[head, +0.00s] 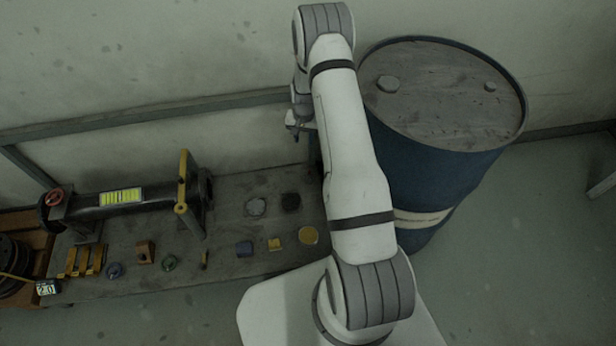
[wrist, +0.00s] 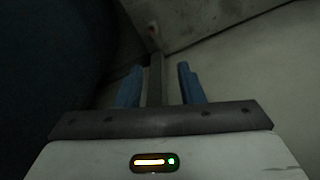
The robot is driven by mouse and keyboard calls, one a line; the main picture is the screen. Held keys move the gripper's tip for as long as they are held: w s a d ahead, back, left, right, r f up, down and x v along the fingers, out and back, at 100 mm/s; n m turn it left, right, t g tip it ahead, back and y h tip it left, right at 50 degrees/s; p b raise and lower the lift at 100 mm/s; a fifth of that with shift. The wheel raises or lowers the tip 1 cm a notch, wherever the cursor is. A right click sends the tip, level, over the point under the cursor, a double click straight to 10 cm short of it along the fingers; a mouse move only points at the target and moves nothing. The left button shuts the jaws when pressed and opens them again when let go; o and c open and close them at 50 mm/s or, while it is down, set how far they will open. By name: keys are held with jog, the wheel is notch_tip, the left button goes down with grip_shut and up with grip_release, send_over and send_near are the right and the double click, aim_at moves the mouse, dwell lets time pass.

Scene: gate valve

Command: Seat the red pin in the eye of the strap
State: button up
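My gripper (wrist: 158,78) shows two blue fingers, apart from each other, in the wrist view. A narrow grey bar stands between them in the picture, with clear gaps on both sides. In the head view my gripper (head: 297,128) is small and dark, above the bench's far right end, beside the blue drum. A yellow strap-like bar (head: 183,175) with a rounded lower end lies across the right part of a dark pipe body. I cannot tell whether its eye is empty. A small red round part (head: 54,197) shows at the pipe's left end. I cannot make out a red pin for certain.
The grey bench (head: 228,188) carries several small blocks and discs along its front. The blue drum (head: 428,185) stands close right of my arm. A wall rail (head: 150,122) runs behind the bench.

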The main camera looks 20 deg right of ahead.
jog(key=m+b, duration=0.1)
send_over(309, 175)
notch_tip(309, 175, down, 13)
jog(key=shift+w+f, duration=0.15)
jog(key=shift+f, duration=0.05)
notch_tip(309, 175, down, 6)
jog(key=b, duration=0.2)
jog(key=shift+d+r+b, duration=0.1)
jog(key=shift+r+b, duration=0.05)
jog(key=shift+b, duration=0.15)
jog(key=shift+c, duration=0.3)
grip_shut()
